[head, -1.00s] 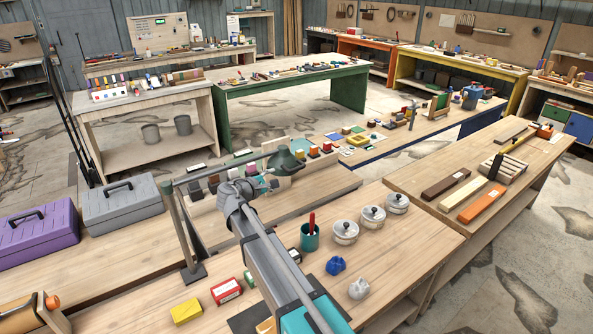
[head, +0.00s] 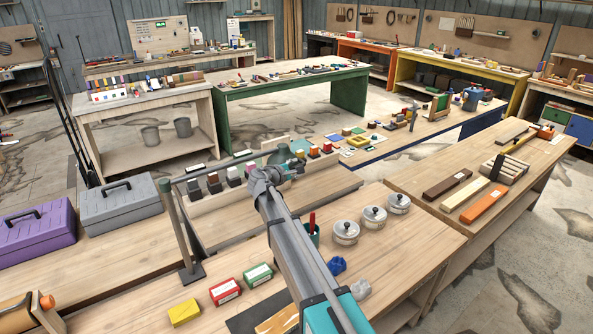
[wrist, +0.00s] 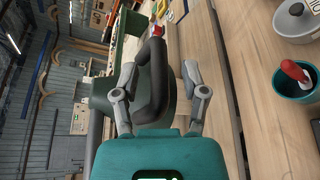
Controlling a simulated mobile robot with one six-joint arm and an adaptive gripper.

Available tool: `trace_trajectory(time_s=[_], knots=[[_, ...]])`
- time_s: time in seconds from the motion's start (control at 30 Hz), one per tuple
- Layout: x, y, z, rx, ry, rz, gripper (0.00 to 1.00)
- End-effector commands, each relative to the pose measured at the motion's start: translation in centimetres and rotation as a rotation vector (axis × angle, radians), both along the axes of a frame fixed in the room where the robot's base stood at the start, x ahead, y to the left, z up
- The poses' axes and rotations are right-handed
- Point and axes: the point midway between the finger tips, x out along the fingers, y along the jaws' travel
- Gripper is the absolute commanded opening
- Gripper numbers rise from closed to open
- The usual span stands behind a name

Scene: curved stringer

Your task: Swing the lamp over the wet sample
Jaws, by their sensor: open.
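The lamp has an upright post (head: 178,225) and a long thin arm (head: 215,167) reaching right to a dark green shade (head: 279,155), partly hidden behind my gripper (head: 293,168). In the wrist view, the green shade (wrist: 103,95) and a dark looped handle (wrist: 153,85) stand ahead. My gripper (wrist: 158,78) is open there, with one finger on each side of the handle; I cannot tell whether they touch it. A row of small sample blocks (head: 214,182) stands under the lamp arm, with more coloured blocks (head: 314,151) right of the shade. I cannot tell which is wet.
A teal cup (head: 312,235) with a red-handled tool and several lidded tins (head: 346,232) stand right of my arm. Red (head: 225,291), green (head: 258,274) and yellow (head: 184,312) boxes lie left of it. Grey (head: 121,205) and purple (head: 38,233) toolboxes stand at left.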

Motion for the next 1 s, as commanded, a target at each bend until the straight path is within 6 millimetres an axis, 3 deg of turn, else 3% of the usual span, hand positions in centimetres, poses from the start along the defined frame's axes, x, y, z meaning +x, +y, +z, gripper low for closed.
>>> trace_trajectory(time_s=[0.47,0.77,1.0], knots=[[0.67,-0.48,-0.17,0.0,0.0,0.0,0.57],[0.66,-0.48,-0.18,0.0,0.0,0.0,0.03],[0.66,-0.47,-0.19,0.0,0.001,-0.001,0.0]])
